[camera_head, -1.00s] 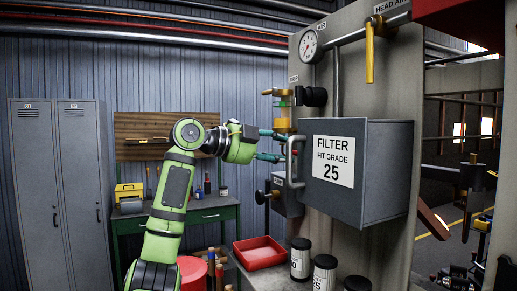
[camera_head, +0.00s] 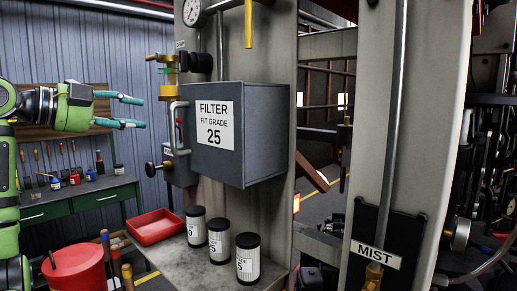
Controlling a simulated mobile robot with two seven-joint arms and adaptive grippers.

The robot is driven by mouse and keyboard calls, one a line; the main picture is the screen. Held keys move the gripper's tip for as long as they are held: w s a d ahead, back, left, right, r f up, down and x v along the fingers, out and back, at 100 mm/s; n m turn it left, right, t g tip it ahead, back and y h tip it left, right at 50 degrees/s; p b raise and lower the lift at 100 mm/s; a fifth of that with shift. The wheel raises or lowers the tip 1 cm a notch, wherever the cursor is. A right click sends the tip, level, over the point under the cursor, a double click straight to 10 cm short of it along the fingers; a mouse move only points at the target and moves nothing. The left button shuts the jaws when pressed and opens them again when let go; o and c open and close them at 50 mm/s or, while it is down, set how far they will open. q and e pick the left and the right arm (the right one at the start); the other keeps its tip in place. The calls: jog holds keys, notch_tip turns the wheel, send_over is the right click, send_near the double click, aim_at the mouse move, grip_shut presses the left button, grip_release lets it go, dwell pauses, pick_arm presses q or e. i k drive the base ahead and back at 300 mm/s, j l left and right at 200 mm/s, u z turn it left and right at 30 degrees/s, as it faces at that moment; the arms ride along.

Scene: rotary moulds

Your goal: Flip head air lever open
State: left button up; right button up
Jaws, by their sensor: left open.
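My right gripper is not in view.
A pressure gauge (camera_head: 193,12) and a brass regulator (camera_head: 169,75) sit left of the lever. Several black-lidded jars (camera_head: 247,262) and a red tray (camera_head: 155,227) stand on the bench below. A MIST plate (camera_head: 376,255) is on the post at right.

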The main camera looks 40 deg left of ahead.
aim_at(248, 4)
jog(key=k+l, duration=0.2)
jog(key=k, duration=0.3)
jog(key=k+l, duration=0.2)
jog(key=k, duration=0.25)
jog(key=k+l, duration=0.2)
jog(key=k, duration=0.3)
